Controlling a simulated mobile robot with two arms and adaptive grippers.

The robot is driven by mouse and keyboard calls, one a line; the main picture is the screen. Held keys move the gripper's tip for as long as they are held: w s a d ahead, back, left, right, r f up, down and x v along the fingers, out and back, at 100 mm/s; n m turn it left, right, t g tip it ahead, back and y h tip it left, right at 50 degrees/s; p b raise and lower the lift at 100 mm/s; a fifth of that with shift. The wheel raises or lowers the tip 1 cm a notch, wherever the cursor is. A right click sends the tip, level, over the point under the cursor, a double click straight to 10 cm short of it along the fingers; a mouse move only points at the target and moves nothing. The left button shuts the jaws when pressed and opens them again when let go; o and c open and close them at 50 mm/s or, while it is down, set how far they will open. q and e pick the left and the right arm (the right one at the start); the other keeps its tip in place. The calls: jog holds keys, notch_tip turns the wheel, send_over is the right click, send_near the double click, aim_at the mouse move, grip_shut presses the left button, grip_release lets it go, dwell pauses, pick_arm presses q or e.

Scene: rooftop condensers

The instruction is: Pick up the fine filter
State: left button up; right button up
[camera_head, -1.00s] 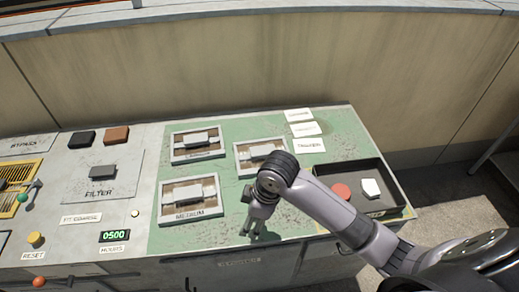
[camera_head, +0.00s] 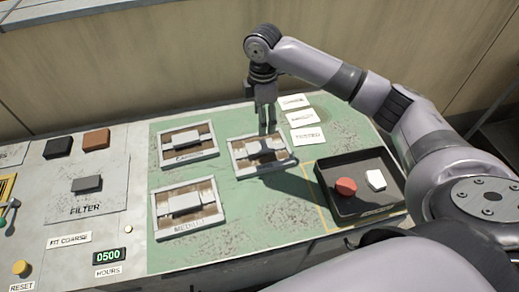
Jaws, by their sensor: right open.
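Three framed filters with grey handles lie on the green mat. The upper left one (camera_head: 188,148) has a label that seems to read coarse, and the lower left one (camera_head: 187,209) is labelled medium. The third, on the right (camera_head: 263,154), is by elimination the fine filter; its label is not readable. My right gripper (camera_head: 266,131) points down over the far side of this filter's handle, fingers open around or just above it; I cannot tell whether they touch. My left gripper is not in view.
A black tray (camera_head: 350,207) with a red round piece (camera_head: 345,187) and a white piece (camera_head: 376,180) stands at the right. White cards (camera_head: 302,117) lie behind it. On the left are a FILTER panel (camera_head: 98,196), dark and brown blocks, and an hours display (camera_head: 108,256) reading 0500.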

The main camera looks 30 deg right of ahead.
send_over(262, 145)
notch_tip(262, 145, down, 6)
jog(key=shift+f, duration=0.15)
jog(key=shift+s+f+p, duration=0.1)
jog(key=shift+f+p, duration=0.45)
jog(key=shift+f, duration=2.4)
jog(key=shift+c, duration=0.3)
jog(key=shift+r, duration=0.1)
jog(key=c, duration=1.3)
